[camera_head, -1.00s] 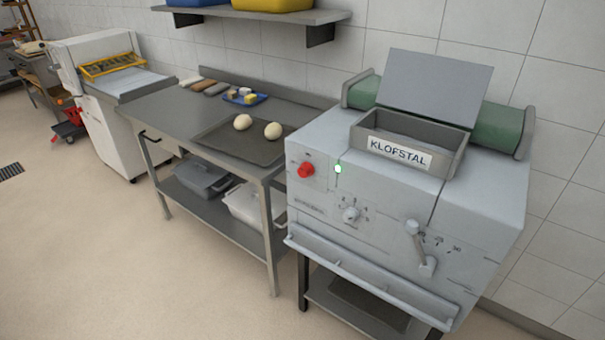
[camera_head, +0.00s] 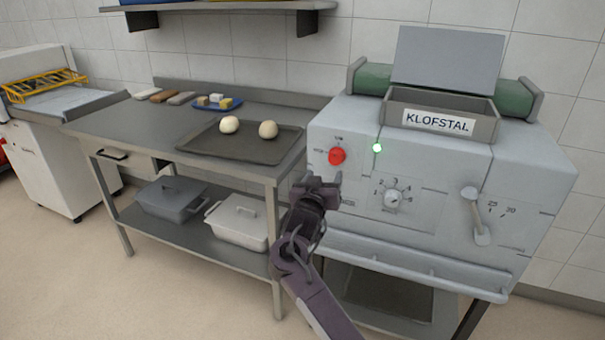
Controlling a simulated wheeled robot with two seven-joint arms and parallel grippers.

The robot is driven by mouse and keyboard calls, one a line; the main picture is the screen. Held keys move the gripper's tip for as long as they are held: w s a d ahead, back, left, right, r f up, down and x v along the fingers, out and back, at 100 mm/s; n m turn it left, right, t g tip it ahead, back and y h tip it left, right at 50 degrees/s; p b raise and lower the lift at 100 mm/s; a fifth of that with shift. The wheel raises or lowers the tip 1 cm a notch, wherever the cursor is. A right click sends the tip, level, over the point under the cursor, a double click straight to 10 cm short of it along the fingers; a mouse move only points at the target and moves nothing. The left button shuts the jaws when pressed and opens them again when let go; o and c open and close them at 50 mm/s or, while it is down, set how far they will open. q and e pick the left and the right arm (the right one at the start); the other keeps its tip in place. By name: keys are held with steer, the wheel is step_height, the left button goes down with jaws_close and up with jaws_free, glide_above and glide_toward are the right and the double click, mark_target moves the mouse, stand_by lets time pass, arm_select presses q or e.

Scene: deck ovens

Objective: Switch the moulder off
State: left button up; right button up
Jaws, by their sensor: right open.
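The moulder (camera_head: 450,161) is the light grey machine labelled KLOFSTAL at the right. On its front is a round red knob (camera_head: 337,156) at the upper left. A green lamp (camera_head: 377,147) glows to the right of the knob. A numbered dial (camera_head: 392,198) and a lever (camera_head: 477,215) are further right and lower. My right gripper (camera_head: 320,182) is open and empty in front of the moulder's left front edge, a little below and left of the red knob. Whether it touches the panel cannot be told. My left gripper is not in view.
A steel table (camera_head: 133,126) stands left of the moulder, with a dark tray (camera_head: 200,147) holding two dough balls. Lidded tubs sit on its lower shelf. A rail (camera_head: 400,262) runs along the moulder's lower front. The floor in front is clear.

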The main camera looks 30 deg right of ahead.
mark_target(335, 159)
steer(key=shift+m, duration=0.3)
steer(key=w+d, duration=0.2)
steer(key=d, duration=0.1)
steer(key=w+d+r, duration=0.1)
steer(key=w+d, duration=0.1)
steer(key=shift+d+r+p, duration=0.1)
steer(key=shift+d+p, duration=0.15)
steer(key=shift+p, duration=0.1)
steer(key=shift+w+d, duration=0.2)
steer(key=shift+w, duration=0.15)
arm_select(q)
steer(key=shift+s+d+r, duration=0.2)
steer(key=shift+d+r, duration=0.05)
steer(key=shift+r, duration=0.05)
arm_select(e)
steer(key=shift+w+d, duration=0.15)
steer(key=shift+d, duration=0.05)
